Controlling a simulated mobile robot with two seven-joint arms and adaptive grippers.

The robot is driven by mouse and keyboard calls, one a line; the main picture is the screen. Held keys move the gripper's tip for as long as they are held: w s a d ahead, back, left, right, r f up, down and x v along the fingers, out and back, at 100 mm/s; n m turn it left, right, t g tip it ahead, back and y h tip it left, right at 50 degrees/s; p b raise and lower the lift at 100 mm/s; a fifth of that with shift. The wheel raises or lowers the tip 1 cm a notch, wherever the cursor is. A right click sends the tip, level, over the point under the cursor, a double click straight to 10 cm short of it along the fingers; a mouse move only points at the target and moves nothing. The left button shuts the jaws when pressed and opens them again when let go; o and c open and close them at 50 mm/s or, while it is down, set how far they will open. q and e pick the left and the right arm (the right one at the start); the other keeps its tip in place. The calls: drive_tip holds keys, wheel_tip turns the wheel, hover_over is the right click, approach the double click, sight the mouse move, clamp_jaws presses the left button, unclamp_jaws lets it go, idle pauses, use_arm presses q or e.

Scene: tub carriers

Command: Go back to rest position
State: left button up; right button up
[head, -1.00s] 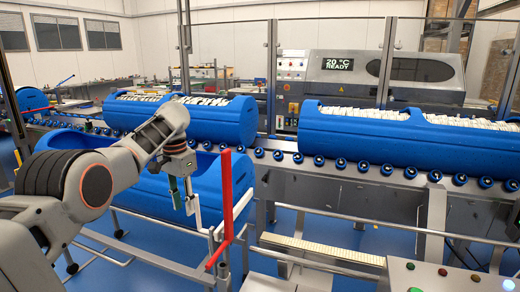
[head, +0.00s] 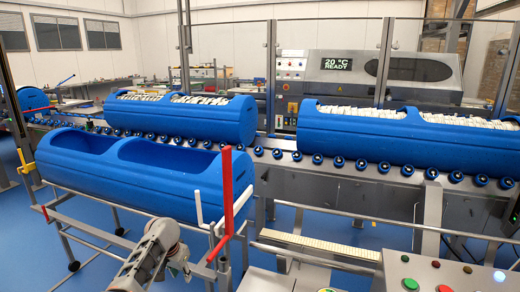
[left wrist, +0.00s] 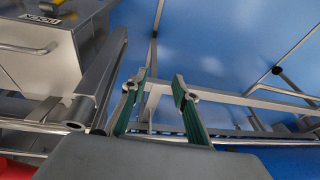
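My left gripper (head: 178,266) is low at the bottom of the head view, in front of the trolley carrying the empty blue tub (head: 150,178). In the left wrist view its two green-padded fingers (left wrist: 157,92) stand apart with nothing between them, so it is open and empty. Metal frame bars show beyond the fingertips. The red upright lever (head: 227,195) and the white lever (head: 200,212) stand at the tub's right end, apart from the gripper. My right gripper is not in view.
Two blue tubs filled with white pieces, one at left (head: 190,120) and one at right (head: 360,135), sit on the roller conveyor (head: 390,172). A trolley rail (head: 90,228) runs close to my left arm. A button panel (head: 440,275) is at bottom right.

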use_arm(q)
drive_tip(key=s+f+t, duration=0.4)
drive_tip(key=s+f, duration=1.2)
drive_tip(key=s, duration=0.1)
drive_tip(key=s+d+r+t+h, duration=0.1)
drive_tip(key=s+d+r, duration=0.1)
drive_tip(key=s, duration=0.6)
drive_tip(key=s+d+r+t, duration=0.1)
drive_tip(key=s+d+r, duration=0.2)
drive_tip(key=s, duration=0.5)
drive_tip(key=s+d+r+t+h, duration=0.1)
drive_tip(key=s+d+r, duration=0.1)
drive_tip(key=s, duration=0.6)
drive_tip(key=shift+d+r+m+h, duration=0.2)
drive_tip(key=shift+d+m+h, duration=0.1)
drive_tip(key=shift+d+m, duration=0.1)
